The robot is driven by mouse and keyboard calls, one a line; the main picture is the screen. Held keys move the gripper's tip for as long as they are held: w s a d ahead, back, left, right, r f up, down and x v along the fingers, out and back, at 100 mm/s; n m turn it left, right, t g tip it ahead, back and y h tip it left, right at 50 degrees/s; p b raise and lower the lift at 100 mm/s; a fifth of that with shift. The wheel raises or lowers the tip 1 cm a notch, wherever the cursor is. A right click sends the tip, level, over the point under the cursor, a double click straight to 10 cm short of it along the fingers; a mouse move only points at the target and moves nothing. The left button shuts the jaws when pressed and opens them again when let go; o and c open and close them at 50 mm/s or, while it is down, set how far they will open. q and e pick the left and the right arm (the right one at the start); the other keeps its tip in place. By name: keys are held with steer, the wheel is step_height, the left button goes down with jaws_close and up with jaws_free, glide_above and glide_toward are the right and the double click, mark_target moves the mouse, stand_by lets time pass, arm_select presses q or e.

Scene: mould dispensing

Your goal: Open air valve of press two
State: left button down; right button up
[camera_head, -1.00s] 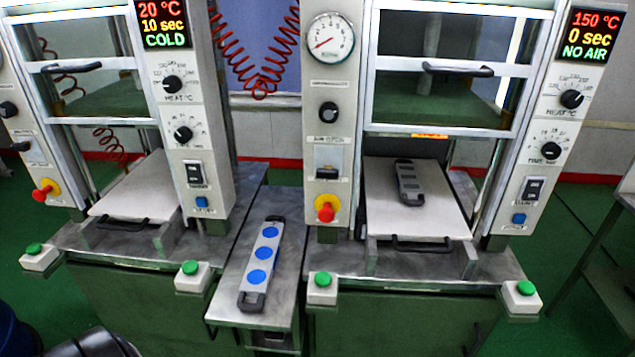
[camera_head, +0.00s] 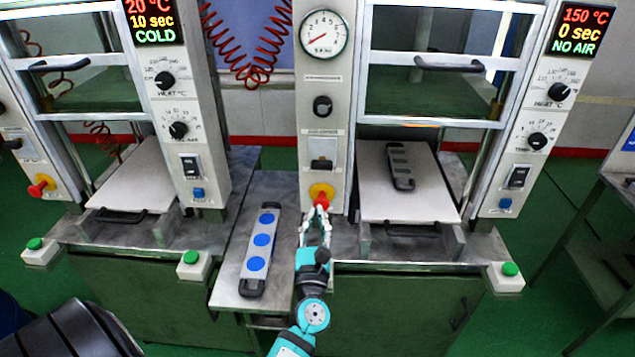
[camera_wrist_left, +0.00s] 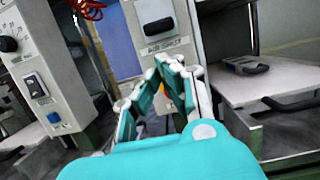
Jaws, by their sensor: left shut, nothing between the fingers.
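Press two is on the right, and its display (camera_head: 583,32) reads 150 °C, 0 sec, NO AIR. Its left column (camera_head: 340,135) carries a round gauge (camera_head: 324,34) with a red needle low on the scale. Below are a dark rotary knob (camera_head: 322,106), a switch with a pale flap (camera_head: 322,152) and a red button on a yellow base (camera_head: 321,198). My left gripper (camera_head: 317,214) is shut and empty, pointing up at the red button; contact is unclear. In the left wrist view its fingertips (camera_wrist_left: 180,66) are below a labelled control (camera_wrist_left: 155,20).
A grey mould with blue discs (camera_head: 262,240) lies on the table between the presses. Another mould (camera_head: 400,166) lies on press two's plate (camera_head: 430,205). Press one (camera_head: 205,110) stands left, reading COLD. Green buttons (camera_head: 194,264) line the front edges.

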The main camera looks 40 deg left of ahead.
mark_target(319, 166)
arm_select(q)
steer(key=p+x, duration=0.3)
steer(key=x, duration=0.7)
steer(key=shift+p, duration=0.35)
step_height(319, 166, up, 5)
steer(key=p, duration=0.3)
steer(key=shift+f, duration=0.2)
